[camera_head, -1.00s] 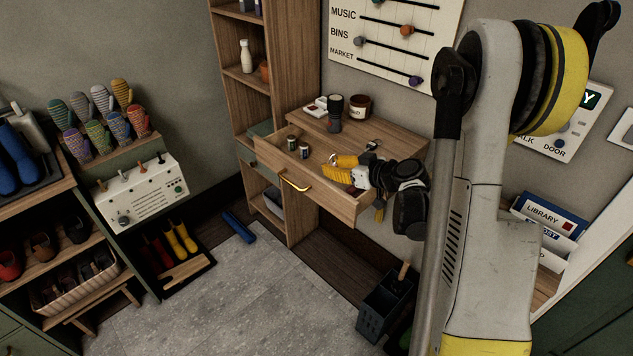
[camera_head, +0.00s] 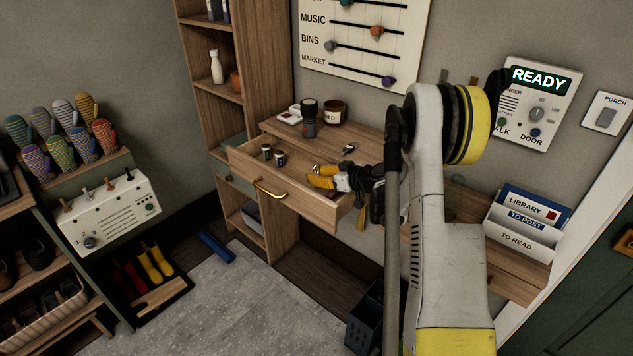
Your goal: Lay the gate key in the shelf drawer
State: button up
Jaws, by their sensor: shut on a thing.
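The shelf drawer (camera_head: 296,193) is pulled open, with a brass handle on its front. My gripper (camera_head: 318,178), with yellow fingers, reaches in from the right over the right half of the open drawer. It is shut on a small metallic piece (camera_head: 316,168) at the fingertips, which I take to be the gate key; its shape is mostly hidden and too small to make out. I cannot tell whether it touches the drawer floor. Two small canisters (camera_head: 273,156) stand in the drawer's back left part.
On the desk top above the drawer are a dark cup (camera_head: 309,118), a brown jar (camera_head: 333,113), a white item (camera_head: 289,116) and a small metal object (camera_head: 349,149). A tall shelf (camera_head: 262,60) stands at left. A letter rack (camera_head: 524,228) is at right.

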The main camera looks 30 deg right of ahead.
jog(key=shift+f, duration=0.35)
jog(key=shift+f, duration=0.15)
jog(key=o, duration=0.9)
